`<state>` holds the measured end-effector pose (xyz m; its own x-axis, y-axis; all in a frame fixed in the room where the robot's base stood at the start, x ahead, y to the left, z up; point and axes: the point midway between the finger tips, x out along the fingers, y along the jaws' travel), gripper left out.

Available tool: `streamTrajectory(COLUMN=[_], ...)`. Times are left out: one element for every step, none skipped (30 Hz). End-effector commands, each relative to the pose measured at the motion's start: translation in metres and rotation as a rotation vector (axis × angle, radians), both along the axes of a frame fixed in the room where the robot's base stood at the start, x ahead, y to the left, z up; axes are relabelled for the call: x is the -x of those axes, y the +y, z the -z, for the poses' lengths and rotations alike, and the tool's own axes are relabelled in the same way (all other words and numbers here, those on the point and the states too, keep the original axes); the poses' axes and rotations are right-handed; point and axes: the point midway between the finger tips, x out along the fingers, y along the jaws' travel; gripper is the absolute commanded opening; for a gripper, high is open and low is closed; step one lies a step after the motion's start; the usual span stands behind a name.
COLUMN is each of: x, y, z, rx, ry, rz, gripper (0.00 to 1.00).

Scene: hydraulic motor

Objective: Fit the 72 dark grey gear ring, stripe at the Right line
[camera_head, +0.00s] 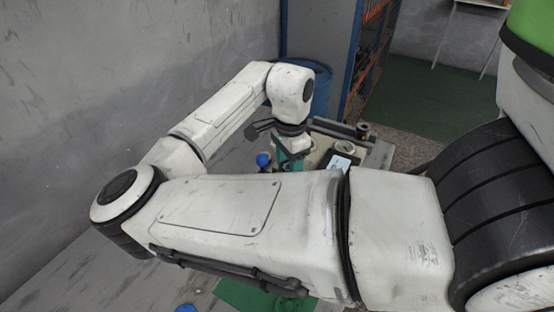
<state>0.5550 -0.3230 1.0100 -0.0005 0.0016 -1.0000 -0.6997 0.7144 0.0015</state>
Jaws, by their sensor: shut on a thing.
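My gripper (293,149) is at the far end of my arm, pointing down over the work area on the table. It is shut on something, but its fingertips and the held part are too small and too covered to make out. I cannot pick out the dark grey gear ring, its stripe or the Right line. My own forearm crosses the middle of the view and hides most of the work area. The hydraulic motor cannot be told apart here.
A blue round-topped thing (263,160) stands left of my gripper. A pale round part (345,148), a small screen (340,162) and a dark cylinder (363,130) are to its right. A blue barrel (322,92) stands behind. A grey wall (120,80) is at left.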

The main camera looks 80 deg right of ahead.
Motion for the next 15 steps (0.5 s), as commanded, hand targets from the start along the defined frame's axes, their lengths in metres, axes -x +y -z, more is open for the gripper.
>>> streamTrajectory(x=[0.008, 0.012, 0.015, 0.017, 0.018, 0.018, 0.019, 0.018, 0.018, 0.018, 0.018, 0.018, 0.018, 0.018, 0.018], y=[-0.003, -0.005, -0.006, -0.006, -0.006, -0.007, -0.007, -0.006, -0.006, -0.006, -0.006, -0.006, -0.006, -0.006, -0.006], z=[-0.002, -0.002, -0.003, -0.003, -0.002, -0.001, 0.000, 0.001, 0.003, 0.005, 0.007, 0.009, 0.012, 0.014, 0.017], rx=[0.001, 0.001, 0.001, 0.001, 0.001, 0.001, 0.001, 0.001, 0.001, 0.001, 0.001, 0.000, 0.000, -0.001, -0.001], ry=[-0.002, -0.001, -0.001, -0.001, -0.001, 0.000, 0.000, 0.000, 0.000, -0.001, -0.001, 0.000, 0.000, -0.001, -0.001], rz=[0.053, 0.076, 0.101, 0.111, 0.118, 0.123, 0.124, 0.124, 0.123, 0.122, 0.121, 0.121, 0.120, 0.120, 0.120], gripper=[0.11, 0.11, 0.11, 0.11, 0.11, 0.11, 0.11, 0.11, 0.11, 0.11, 0.11, 0.11, 0.11, 0.11, 0.11])
